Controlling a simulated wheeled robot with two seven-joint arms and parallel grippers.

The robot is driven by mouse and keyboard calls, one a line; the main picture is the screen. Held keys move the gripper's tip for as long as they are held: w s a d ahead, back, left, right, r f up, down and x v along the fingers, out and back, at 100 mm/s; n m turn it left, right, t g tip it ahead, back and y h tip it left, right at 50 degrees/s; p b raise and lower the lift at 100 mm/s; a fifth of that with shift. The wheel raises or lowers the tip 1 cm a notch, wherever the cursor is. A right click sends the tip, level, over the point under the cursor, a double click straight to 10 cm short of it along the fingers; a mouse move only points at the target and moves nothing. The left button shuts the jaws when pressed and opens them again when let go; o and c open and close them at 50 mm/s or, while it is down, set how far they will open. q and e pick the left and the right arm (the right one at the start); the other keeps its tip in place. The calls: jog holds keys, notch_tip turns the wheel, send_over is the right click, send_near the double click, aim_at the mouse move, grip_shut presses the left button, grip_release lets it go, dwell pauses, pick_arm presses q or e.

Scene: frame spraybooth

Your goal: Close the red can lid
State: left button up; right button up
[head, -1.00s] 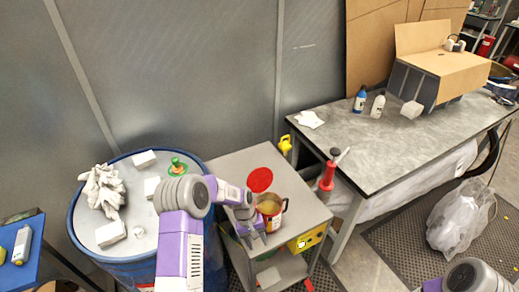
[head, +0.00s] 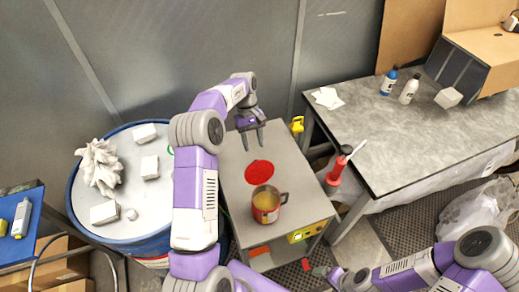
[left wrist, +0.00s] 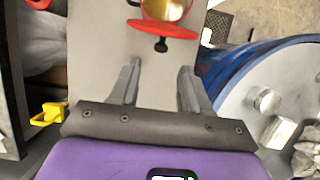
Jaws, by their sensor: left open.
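The red can (head: 266,208) stands upright and open on the grey cart, with yellowish contents showing. Its red lid (head: 259,172) appears as a red disc just behind the can's rim; I cannot tell whether it is joined to the can. My left gripper (head: 252,137) is open and empty beyond the lid, at the cart's far end. In the left wrist view, its open fingers (left wrist: 158,75) point toward the red lid (left wrist: 165,29), with the can's yellow inside (left wrist: 165,8) above it. Part of my right gripper (head: 340,277) shows at the bottom, its fingers unclear.
The grey cart top (head: 300,205) is clear right of the can. A blue drum (head: 80,215) with white blocks and gloves stands left. A red pump bottle (head: 338,168) stands right of the cart, near a table (head: 430,130). A yellow object (head: 297,125) is at the cart's far right.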

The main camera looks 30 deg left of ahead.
aim_at(258, 170)
pick_arm(q)
jog(key=x, duration=0.6)
jog(key=shift+s, duration=0.15)
jog(key=shift+c, duration=0.3)
grip_shut()
